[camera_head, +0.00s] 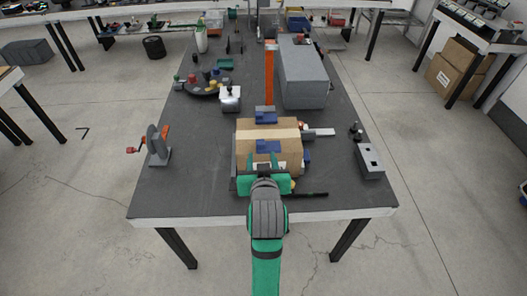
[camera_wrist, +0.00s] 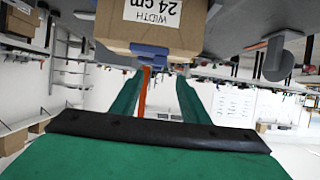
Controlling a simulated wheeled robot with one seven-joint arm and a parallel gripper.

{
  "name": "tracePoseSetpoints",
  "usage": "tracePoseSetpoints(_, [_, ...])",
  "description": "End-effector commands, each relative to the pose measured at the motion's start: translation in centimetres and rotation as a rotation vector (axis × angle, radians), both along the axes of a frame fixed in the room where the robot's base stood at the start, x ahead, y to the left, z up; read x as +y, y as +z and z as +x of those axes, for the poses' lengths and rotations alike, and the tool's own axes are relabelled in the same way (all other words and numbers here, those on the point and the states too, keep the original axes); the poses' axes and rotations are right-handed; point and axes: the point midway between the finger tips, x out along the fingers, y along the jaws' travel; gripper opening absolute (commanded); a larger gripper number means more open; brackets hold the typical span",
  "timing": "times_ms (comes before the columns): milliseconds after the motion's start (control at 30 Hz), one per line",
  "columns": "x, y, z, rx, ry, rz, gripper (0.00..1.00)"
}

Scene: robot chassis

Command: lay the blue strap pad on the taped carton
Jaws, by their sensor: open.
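The brown carton (camera_head: 284,138) with a pale tape band lies on the dark bench. A blue pad (camera_head: 269,146) lies on its top near the front edge; in the wrist view, a blue piece (camera_wrist: 150,50) shows at the carton's edge, beside the white label. Another blue piece (camera_head: 266,117) is at the carton's far edge, and a third (camera_head: 306,156) is at its right side. My gripper (camera_head: 262,162) is at the carton's near side, close to the pad. In the wrist view its green fingers (camera_wrist: 158,95) are apart, with nothing gripped between them.
A long grey box (camera_head: 303,75) and an orange upright (camera_head: 269,78) stand behind the carton. A grey block (camera_head: 370,160) is to the right, and a grey stand with a red handle (camera_head: 157,147) to the left. The bench's front left is clear.

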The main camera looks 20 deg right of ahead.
Motion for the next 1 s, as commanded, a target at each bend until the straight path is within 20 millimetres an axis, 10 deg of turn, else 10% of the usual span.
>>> tracePoseSetpoints(467, [0.5,0.8,-3.0,0.001,-0.004,-0.004,0.41])
tracePoseSetpoints(1000, [5.7,-10.1,-10.4,-0.027,0.093,-0.091,0.41])
